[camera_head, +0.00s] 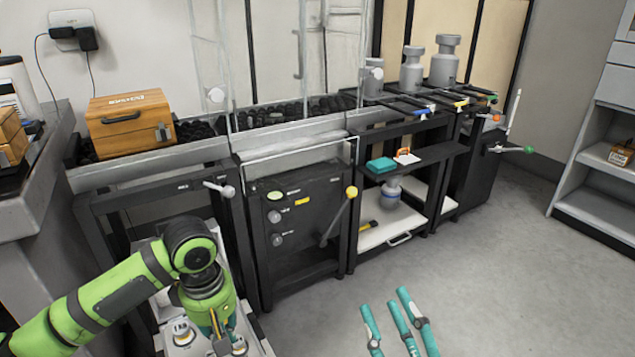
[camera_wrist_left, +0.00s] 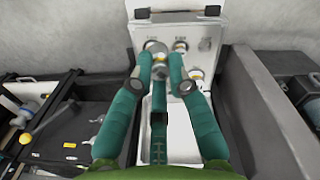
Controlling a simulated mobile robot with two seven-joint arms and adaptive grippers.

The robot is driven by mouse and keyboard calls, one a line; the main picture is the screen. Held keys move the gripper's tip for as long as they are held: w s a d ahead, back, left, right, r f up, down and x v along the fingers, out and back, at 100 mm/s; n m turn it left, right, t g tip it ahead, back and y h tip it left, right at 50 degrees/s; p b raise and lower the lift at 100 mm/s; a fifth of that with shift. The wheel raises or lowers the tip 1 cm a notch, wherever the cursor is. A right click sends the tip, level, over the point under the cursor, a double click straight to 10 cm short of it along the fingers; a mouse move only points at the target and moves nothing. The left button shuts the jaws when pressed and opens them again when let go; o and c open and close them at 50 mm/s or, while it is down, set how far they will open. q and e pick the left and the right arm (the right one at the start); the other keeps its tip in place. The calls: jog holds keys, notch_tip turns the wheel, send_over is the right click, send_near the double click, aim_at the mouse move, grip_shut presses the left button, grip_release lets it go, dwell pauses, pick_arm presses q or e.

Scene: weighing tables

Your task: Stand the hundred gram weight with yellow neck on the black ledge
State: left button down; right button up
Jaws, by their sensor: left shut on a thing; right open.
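Another weight (camera_wrist_left: 195,74), with a yellow band, is beside the right-hand finger. In the head view the case shows under my left wrist, with a weight (camera_head: 182,333) in it. A black ledge (camera_head: 435,153) runs along the rack at centre right. My right gripper (camera_head: 397,325) is open and empty over the floor.
A larger weight (camera_head: 391,190) stands on the pale shelf below. A lever with a yellow knob (camera_head: 351,192) sticks out of the black cabinet. The floor (camera_head: 490,270) at right is clear.

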notch_tip(320, 180, down, 21)
jog(key=w+d+g+h+p, duration=0.3)
jog(key=g+p, duration=0.5)
jog(key=p, duration=0.8)
jog(key=s+d+f+m+g+h+p, duration=0.1)
jog(key=s+d+f+g+h+p, duration=0.15)
jog(key=s+f+p, duration=0.35)
jog(key=s+d+f+g+h+p, duration=0.1)
jog(key=s+d+f+g+p, duration=0.2)
jog(key=s, duration=0.4)
pick_arm(q)
jog(key=s+r+m+p, duration=0.3)
jog(key=r+m+p, duration=0.1)
jog(key=r, duration=1.5)
jog(key=s+r+m+p, duration=0.4)
jog(key=r+m, duration=0.3)
jog(key=r, duration=1.2)
jog(key=shift+p, duration=0.45)
pick_arm(e)
jog(key=s+d+f+g, duration=0.1)
jog(key=s+d+g, duration=0.1)
jog(key=s, duration=0.8)
jog(key=s+d+f+m+g+h, duration=0.1)
jog(key=s+g, duration=0.3)
jog(key=s, duration=0.7)
jog(key=shift+d+f, duration=0.45)
jog(key=shift+d, duration=0.3)
